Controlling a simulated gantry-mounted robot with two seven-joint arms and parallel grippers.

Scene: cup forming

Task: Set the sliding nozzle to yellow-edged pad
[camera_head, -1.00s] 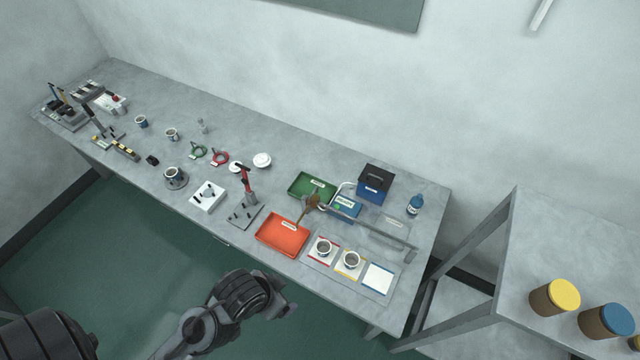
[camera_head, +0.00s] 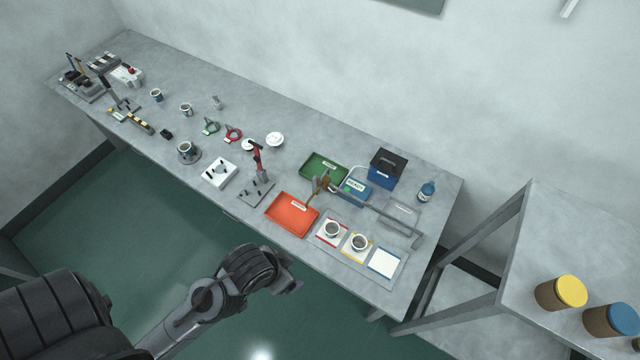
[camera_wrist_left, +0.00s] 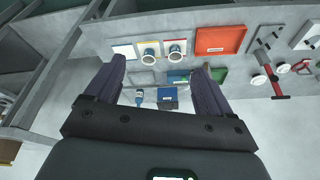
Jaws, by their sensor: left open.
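The brown sliding nozzle (camera_head: 321,184) sits at the left end of a grey rail (camera_head: 375,213), between the green and orange trays. The yellow-edged pad (camera_head: 347,255) lies between the red-edged pad (camera_head: 322,239) and the blue-edged pad (camera_head: 383,262). A cup (camera_head: 359,242) stands on the yellow-edged pad and another cup (camera_head: 332,229) on the red-edged one. The blue-edged pad is bare. My left gripper (camera_head: 292,284) is in front of the bench, apart from the nozzle. In the left wrist view its fingers (camera_wrist_left: 158,78) are spread and empty. My right gripper is not visible.
The orange tray (camera_head: 292,214), green tray (camera_head: 323,168), blue box (camera_head: 384,178) and blue bottle (camera_head: 427,191) stand around the rail. A red-handled press (camera_head: 257,160) is left of the orange tray. A shelf with lidded jars (camera_head: 561,293) stands at right.

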